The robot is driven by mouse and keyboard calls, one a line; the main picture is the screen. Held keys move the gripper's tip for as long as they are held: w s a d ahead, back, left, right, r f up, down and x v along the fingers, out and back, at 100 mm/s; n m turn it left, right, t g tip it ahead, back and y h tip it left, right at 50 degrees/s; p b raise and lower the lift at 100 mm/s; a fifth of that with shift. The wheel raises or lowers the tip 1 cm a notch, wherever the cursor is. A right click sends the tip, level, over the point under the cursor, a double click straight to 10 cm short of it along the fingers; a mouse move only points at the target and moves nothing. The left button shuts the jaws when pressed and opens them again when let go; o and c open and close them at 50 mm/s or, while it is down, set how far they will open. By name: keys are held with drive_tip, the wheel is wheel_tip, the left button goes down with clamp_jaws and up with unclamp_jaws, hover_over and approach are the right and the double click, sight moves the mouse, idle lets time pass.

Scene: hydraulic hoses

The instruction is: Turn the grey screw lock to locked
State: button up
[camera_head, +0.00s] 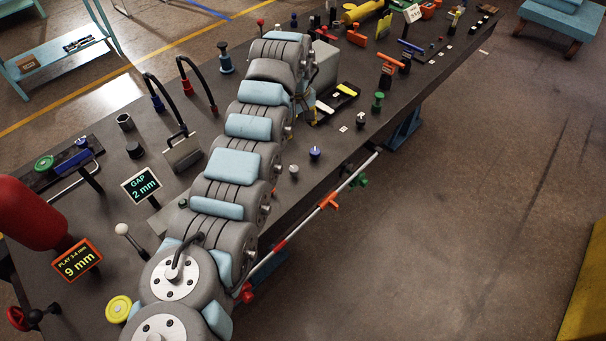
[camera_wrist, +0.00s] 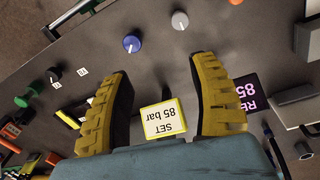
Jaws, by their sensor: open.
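A small round pale grey knob (camera_wrist: 180,20), which looks like the grey screw lock, stands on the dark bench at the top of the wrist view. In the head view the grey knob (camera_head: 294,170) sits near the bench's front edge, just right of my arm. Its lock position is too small to read. My gripper (camera_wrist: 160,68) is open and empty, its two yellow ridged fingers wide apart. In the wrist picture the knob is beyond the fingertips, untouched. In the head view I cannot make out my gripper, probably hidden behind my arm.
A blue knob (camera_wrist: 131,43) stands beside the grey one; an orange knob (camera_wrist: 236,2) is on its other side. A "SET 85 bar" sign (camera_wrist: 164,118) shows between my fingers. A green knob (camera_head: 378,103) and a black tray (camera_head: 338,114) are farther along the bench.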

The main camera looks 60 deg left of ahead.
sight(294, 168)
drive_tip(key=shift+g+h, duration=0.3)
drive_tip(key=shift+g, duration=0.1)
drive_tip(key=s+f+b, duration=0.1)
drive_tip(key=f, duration=1)
drive_tip(key=s+f+b, duration=0.1)
drive_tip(key=f, duration=0.4)
drive_tip(key=shift+s+d+f+b, duration=0.3)
drive_tip(key=shift+s+f+b, duration=0.05)
clamp_jaws()
